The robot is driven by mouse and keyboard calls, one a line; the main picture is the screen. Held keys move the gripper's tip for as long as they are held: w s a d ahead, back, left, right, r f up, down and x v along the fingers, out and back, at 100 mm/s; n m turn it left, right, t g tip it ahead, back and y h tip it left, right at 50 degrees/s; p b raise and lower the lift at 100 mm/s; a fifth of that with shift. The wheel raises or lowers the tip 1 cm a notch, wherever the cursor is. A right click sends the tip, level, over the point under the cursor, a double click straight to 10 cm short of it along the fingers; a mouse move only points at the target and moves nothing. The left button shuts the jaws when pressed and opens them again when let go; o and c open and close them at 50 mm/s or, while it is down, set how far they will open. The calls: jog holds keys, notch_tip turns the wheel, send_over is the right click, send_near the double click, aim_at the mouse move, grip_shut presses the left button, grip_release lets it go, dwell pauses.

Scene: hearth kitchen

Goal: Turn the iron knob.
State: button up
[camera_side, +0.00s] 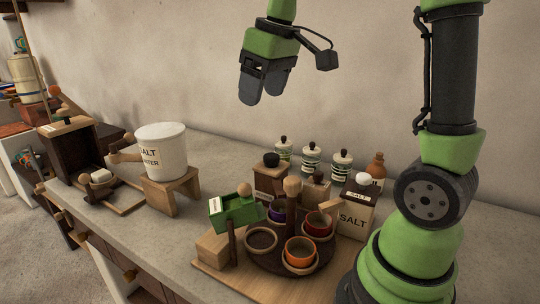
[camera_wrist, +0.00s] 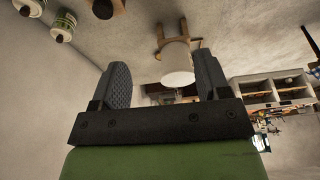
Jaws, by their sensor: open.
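A dark round knob (camera_side: 271,160), possibly the iron one, tops a small wooden box (camera_side: 270,181) behind the turntable. A second dark knob (camera_side: 318,177) sits on another box just right of it. I cannot tell which is iron. In the wrist view a dark knob (camera_wrist: 103,9) shows at the top edge. My gripper (camera_side: 263,96) hangs high above the counter, well above and apart from both knobs. Its fingers are spread with nothing between them; they also show in the wrist view (camera_wrist: 162,75).
A dark turntable (camera_side: 292,262) holds several coloured cups and a wooden post. A green box (camera_side: 237,209) stands left of it. A white canister (camera_side: 161,150) sits on a wooden stand.

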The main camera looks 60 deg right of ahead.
jog(key=w+d+f+n+g, duration=0.1)
jog(key=w+d+f+g, duration=0.1)
jog(key=w+d+f, duration=0.3)
jog(key=n+g, duration=0.1)
send_near(272, 155)
notch_tip(272, 155, down, 9)
jog(key=shift+w+f, duration=0.1)
jog(key=c, duration=0.9)
